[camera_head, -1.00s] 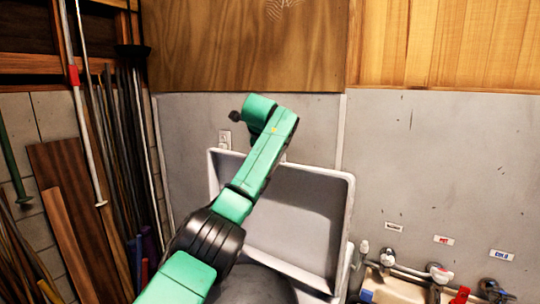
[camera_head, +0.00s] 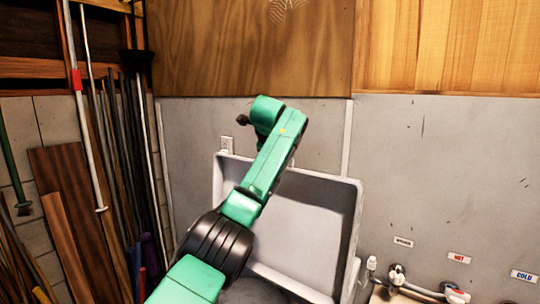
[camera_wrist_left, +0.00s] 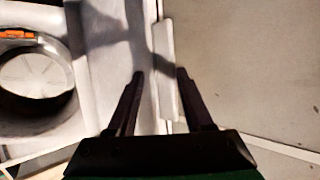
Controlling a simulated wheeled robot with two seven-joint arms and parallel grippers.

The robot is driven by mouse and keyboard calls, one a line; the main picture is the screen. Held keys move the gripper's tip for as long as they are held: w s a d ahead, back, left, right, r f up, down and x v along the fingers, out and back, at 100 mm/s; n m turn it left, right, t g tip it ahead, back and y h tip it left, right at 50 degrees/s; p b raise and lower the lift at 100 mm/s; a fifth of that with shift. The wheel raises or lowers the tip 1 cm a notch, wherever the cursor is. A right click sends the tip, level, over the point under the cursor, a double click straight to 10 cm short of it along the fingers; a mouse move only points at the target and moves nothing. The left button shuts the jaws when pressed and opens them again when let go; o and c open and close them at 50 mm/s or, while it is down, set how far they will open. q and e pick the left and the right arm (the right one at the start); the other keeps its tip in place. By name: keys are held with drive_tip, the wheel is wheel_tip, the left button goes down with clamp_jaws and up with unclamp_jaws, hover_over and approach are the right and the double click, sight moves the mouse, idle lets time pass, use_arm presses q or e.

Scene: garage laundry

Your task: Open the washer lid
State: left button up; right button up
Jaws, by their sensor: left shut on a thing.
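The washer lid (camera_head: 318,213) is a pale grey-white panel with a raised rim, standing up against the wall in the head view. My green left arm crosses in front of it, and its jaws are hidden there behind the arm. The washer's round tub opening (camera_wrist_left: 35,75) shows at the left of that view, uncovered. My right gripper is in neither view.
Long poles and boards (camera_head: 70,215) lean at the left. A grey wall (camera_head: 440,170) is close behind the lid, with an outlet (camera_head: 227,144) beside its top corner. Taps and pipes (camera_head: 415,287) are at lower right. An orange item (camera_wrist_left: 18,34) lies by the tub.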

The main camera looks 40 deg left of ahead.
use_arm(q)
drive_tip(key=b+v, duration=0.4)
drive_tip(key=v, duration=1)
drive_tip(key=shift+s+d+r, duration=0.15)
drive_tip(key=shift+d, duration=0.05)
